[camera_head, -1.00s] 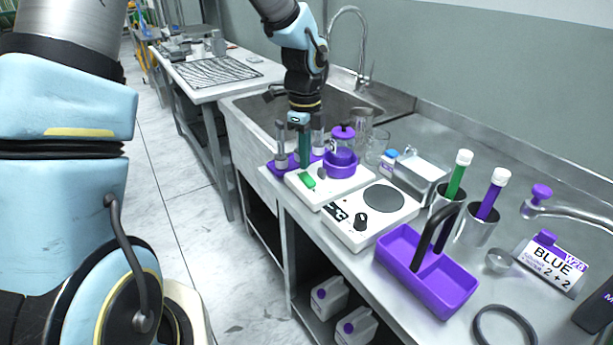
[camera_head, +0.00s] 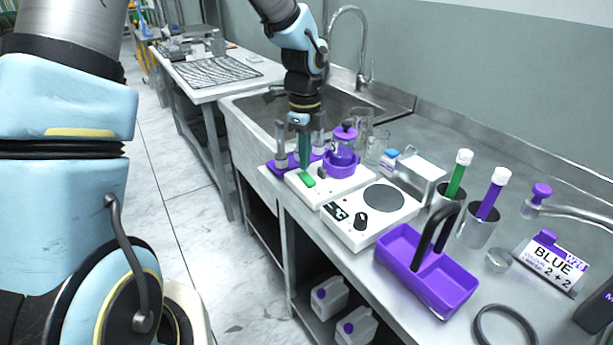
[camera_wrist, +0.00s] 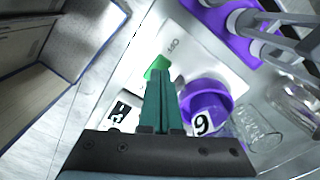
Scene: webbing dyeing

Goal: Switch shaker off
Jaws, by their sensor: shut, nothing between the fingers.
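The shaker (camera_head: 343,193) is a white flat box on the steel counter, with a purple ring holder on top. My gripper (camera_head: 304,165) has green fingers, shut and empty, pointing down at the switch. In the wrist view the fingertips (camera_wrist: 158,76) overlap the lower edge of the switch; I cannot tell whether they touch it.
A white hotplate (camera_head: 372,214) with a black knob stands beside the shaker. A purple carrier (camera_head: 428,272), beakers and cups holding capped tubes crowd the counter. The sink (camera_head: 262,108) is beyond.

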